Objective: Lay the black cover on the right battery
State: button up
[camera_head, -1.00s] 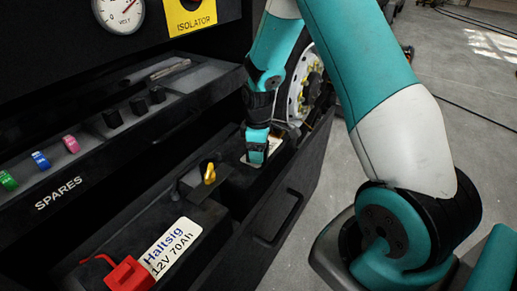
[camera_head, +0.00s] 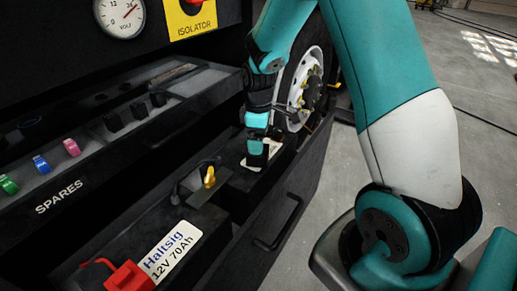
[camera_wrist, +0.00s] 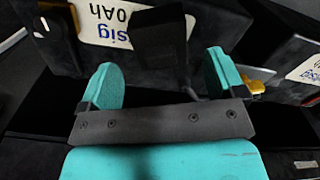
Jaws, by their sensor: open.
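My gripper (camera_head: 257,146) is over the right battery, the far one in the open drawer. In the wrist view its two teal fingers (camera_wrist: 160,85) stand open. A black block, seemingly the black cover (camera_wrist: 160,42), is between them with a gap on each side. It stands in front of the right battery's white label (camera_wrist: 105,27). In the head view a dark piece (camera_head: 257,159) shows just below my fingers, beside that label (camera_head: 270,148). I cannot tell whether it fully seats on the battery top.
The near battery (camera_head: 205,228) has a red cover (camera_head: 130,278). A yellow piece (camera_head: 209,178) stands between the batteries. The spares tray (camera_head: 60,185) at left holds several coloured clips and black pieces (camera_head: 138,109). A wheel (camera_head: 303,85) stands behind my gripper. Open floor lies right.

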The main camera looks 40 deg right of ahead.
notch_tip(320, 180, up, 6)
jog(key=shift+f, duration=0.1)
jog(key=s+a+r+y, duration=0.1)
jog(key=s+a+r, duration=0.3)
jog(key=a, duration=0.2)
jog(key=s+a+r+y, duration=0.1)
jog(key=s+a+r, duration=0.25)
jog(key=a, duration=0.25)
jog(key=s+a+r+y, duration=0.1)
jog(key=s+a+r, duration=0.1)
jog(key=s+a, duration=0.3)
jog(key=s+a+r+m+y, duration=0.1)
jog(key=s+a, duration=0.4)
jog(key=s, duration=0.5)
jog(key=shift+s+r, duration=0.35)
jog(key=shift+r, duration=0.35)
jog(key=shift+c, duration=0.5)
